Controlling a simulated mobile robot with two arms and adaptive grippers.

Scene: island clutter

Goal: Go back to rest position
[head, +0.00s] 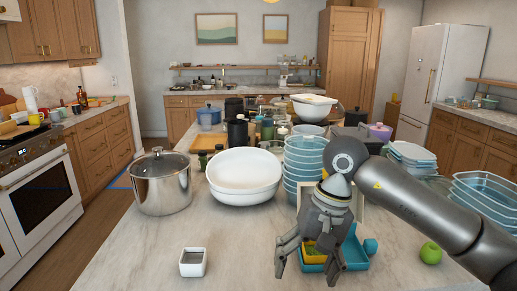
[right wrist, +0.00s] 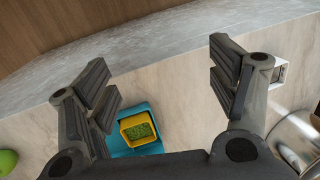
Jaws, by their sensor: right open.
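My right gripper (head: 308,262) reaches in from the right in the head view and hangs above the front part of the marble-like island (head: 130,262). Its fingers are spread and nothing is between them. In the right wrist view the open fingers (right wrist: 165,85) show on both sides, with the counter below. A blue tray (head: 353,252) with a yellow box (head: 314,250) is behind the gripper and partly hidden by it. In the right wrist view the yellow box (right wrist: 138,130) has green stuff inside and sits on the blue tray (right wrist: 148,148). My left gripper is not in view.
A steel pot (head: 162,185), white bowls (head: 243,172) and stacked blue bowls (head: 303,160) crowd the island's middle. A small white square dish (head: 193,262) stands front left. A green apple (head: 431,253) and blue containers (head: 490,195) are at right. The front left counter is mostly clear.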

